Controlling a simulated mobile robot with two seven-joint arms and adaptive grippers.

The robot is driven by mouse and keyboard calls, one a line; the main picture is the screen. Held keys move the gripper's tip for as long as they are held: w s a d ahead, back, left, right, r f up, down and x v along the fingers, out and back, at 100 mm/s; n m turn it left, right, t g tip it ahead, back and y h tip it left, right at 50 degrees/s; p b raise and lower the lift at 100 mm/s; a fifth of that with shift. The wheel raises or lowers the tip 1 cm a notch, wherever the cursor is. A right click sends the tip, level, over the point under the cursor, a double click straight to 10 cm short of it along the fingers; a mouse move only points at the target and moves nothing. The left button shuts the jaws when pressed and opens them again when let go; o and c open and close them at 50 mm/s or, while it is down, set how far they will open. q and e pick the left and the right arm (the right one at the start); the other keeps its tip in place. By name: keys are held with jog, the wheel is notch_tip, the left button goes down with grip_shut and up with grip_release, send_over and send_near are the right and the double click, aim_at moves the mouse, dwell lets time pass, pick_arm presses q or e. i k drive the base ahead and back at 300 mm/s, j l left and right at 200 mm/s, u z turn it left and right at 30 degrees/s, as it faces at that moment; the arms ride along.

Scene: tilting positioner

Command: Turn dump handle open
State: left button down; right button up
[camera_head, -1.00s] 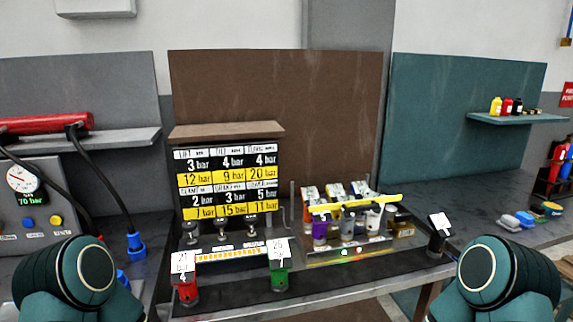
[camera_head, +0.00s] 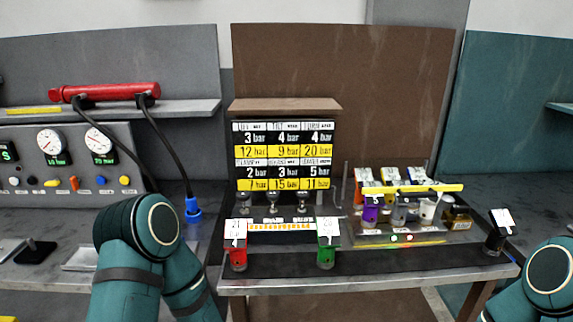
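No handle in view is legibly marked as the dump handle. The grey gauge panel (camera_head: 72,158) at the left carries round dials, digital readouts and a row of small coloured knobs. Among them are an orange one (camera_head: 75,183), which looks taller than wide, a yellow one (camera_head: 52,184) and a blue one (camera_head: 101,181). Any writing beside them is too small to read. Only upper parts of my two arms show, at the bottom left-centre and the bottom right corner. Neither gripper is in view.
A red cylinder (camera_head: 110,91) with black hoses lies on the grey shelf (camera_head: 190,108). One hose runs to a blue connector (camera_head: 193,208). A bar-value board (camera_head: 284,157), red (camera_head: 237,258) and green (camera_head: 326,257) tagged items and a yellow bar (camera_head: 405,190) occupy the middle bench.

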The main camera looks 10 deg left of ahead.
aim_at(458, 210)
jog(key=i+l+z, duration=0.2)
jog(key=i+l, duration=0.15)
jog(key=l, duration=0.2)
jog(key=i+l+z, duration=0.2)
jog(key=i+l, duration=0.15)
jog(key=l, duration=0.15)
